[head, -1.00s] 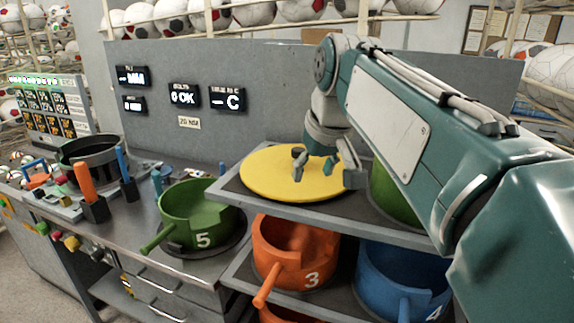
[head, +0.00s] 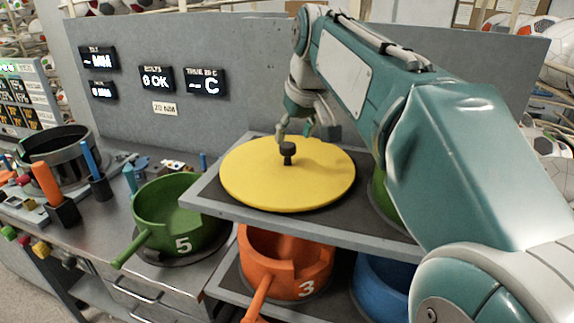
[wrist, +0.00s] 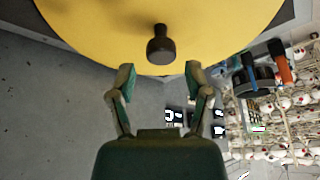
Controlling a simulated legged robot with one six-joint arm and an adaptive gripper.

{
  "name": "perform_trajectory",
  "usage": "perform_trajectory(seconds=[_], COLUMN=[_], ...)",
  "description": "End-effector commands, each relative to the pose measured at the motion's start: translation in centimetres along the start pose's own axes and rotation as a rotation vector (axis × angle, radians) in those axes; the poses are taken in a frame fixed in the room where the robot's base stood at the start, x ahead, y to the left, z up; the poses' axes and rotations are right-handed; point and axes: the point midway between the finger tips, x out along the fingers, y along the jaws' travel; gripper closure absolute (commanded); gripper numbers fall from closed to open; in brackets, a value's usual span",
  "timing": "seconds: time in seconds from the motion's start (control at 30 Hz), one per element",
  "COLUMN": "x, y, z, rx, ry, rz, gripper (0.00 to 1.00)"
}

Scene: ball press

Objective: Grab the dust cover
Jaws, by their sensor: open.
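The dust cover (head: 255,186) is a flat yellow disc with a dark knob (head: 288,153) standing up from its middle. It lies on the grey upper shelf to the right of the green pot. In the wrist view the disc (wrist: 215,25) fills the top, and its knob (wrist: 160,44) lies just beyond the fingertips, roughly between their lines. My gripper (head: 307,128) is open and empty, behind and slightly right of the knob in the head view. In the wrist view my gripper's fingers (wrist: 160,76) are spread apart, and the knob appears clear of both.
A green pot (head: 165,209) marked 5 stands left of the shelf (head: 210,205). An orange pot (head: 285,262) marked 3 and a blue pot (head: 375,290) sit on the tier below. A grey panel (head: 240,50) with displays stands behind.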

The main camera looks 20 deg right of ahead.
Motion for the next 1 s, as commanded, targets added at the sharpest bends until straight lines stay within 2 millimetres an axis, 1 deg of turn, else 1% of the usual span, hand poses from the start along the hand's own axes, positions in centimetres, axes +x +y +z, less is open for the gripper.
perform_trajectory(seconds=[0.03,0.1,0.27,0.4,0.5,0.63,0.83,0.87,0.9,0.97,1.0], x=[0.8,1.5,2.8,5.0,6.3,7.1,7.2,7.2,7.2,7.2,7.2], y=[0.0,0.0,0.0,-0.1,-0.2,-0.2,-0.2,-0.2,-0.2,-0.1,-0.1], z=[0.0,0.0,-0.2,-0.7,-0.7,-0.8,-0.8,-0.8,-0.8,-0.8,-0.7], rx=[0.000,0.000,0.000,0.001,0.001,0.001,0.001,0.001,0.001,0.001,0.001], ry=[-0.002,-0.002,-0.003,-0.003,-0.002,0.001,0.001,0.001,0.000,0.000,-0.001], rz=[-0.001,0.000,-0.001,0.000,0.000,0.000,0.000,0.000,0.000,0.000,0.000], gripper=[0.36,0.36,0.36,0.36,0.36,0.36,0.36,0.49,0.67,0.94,1.00])
